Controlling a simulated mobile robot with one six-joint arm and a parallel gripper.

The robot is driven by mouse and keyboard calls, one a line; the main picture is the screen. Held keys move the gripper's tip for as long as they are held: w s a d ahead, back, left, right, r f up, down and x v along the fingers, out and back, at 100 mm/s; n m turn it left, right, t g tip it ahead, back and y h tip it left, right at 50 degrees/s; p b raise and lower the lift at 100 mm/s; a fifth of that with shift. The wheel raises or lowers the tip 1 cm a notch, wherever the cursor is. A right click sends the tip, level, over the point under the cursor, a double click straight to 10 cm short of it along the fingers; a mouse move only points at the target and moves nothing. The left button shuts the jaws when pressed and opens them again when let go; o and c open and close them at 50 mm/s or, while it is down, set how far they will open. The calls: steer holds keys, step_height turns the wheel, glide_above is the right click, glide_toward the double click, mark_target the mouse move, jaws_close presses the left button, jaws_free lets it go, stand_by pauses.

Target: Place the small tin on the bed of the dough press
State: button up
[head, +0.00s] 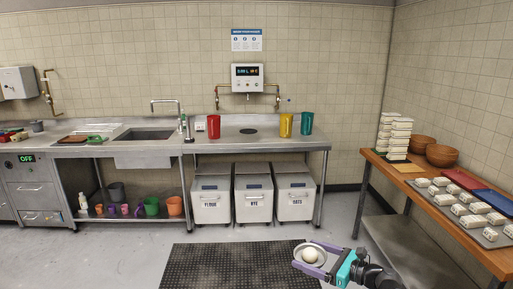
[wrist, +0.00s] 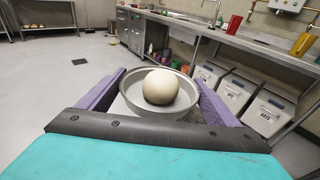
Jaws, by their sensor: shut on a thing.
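The small tin (wrist: 134,127) is a round grey metal tin with a pale ball of dough (wrist: 160,87) in it. My gripper (head: 318,258) is shut on the tin, with a purple finger on each side, and holds it level over the floor. The tin also shows in the head view (head: 322,262) at the bottom, right of centre. I cannot make out the dough press in either view.
A steel counter (head: 321,147) with a sink runs along the back wall. White bins (head: 253,208) stand under it. A wooden table (head: 478,244) with trays and wrapped loaves is at the right. The floor around a black mat (head: 240,268) is open.

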mark_target(296, 255)
steer(key=shift+s+a+r+n+g+y, duration=0.1)
steer(key=shift+s+a+n+g+y, duration=0.25)
steer(key=shift+s+a+g, duration=0.2)
steer(key=shift+a, duration=0.9)
steer(key=shift+s, duration=0.1)
